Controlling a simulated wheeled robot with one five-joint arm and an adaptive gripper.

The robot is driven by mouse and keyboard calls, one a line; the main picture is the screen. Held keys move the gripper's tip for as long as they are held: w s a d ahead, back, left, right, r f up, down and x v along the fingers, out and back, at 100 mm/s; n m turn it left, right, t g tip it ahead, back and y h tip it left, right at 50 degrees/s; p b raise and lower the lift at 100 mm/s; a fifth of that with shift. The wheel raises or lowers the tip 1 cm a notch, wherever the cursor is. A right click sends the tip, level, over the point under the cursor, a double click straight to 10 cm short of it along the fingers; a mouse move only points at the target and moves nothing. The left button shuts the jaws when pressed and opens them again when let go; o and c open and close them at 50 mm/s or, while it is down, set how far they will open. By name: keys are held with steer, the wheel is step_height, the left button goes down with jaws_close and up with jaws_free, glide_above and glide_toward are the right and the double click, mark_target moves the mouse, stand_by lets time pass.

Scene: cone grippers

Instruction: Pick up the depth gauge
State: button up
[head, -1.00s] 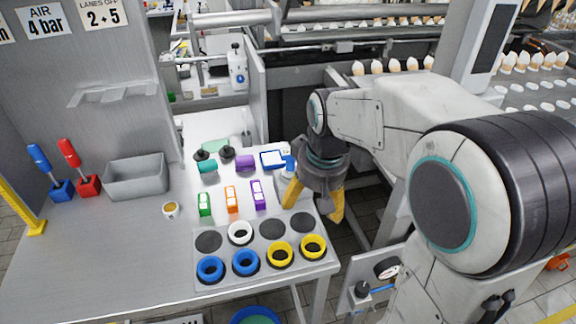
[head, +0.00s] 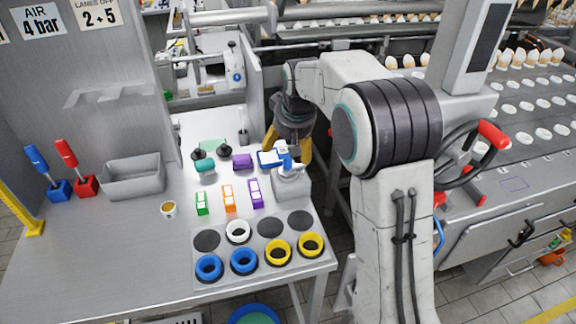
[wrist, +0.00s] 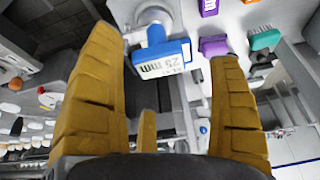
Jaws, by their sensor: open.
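The depth gauge appears to be the blue piece with a white label (head: 268,160) at the back right of the bench.
A silver block (head: 291,187) stands beside the gauge. Coloured rings (head: 244,261) sit in front.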

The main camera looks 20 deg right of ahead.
mark_target(292, 167)
steer(key=shift+x, duration=2.15)
steer(key=shift+c, duration=0.4)
steer(key=shift+r, duration=0.1)
steer(key=c, duration=1.4)
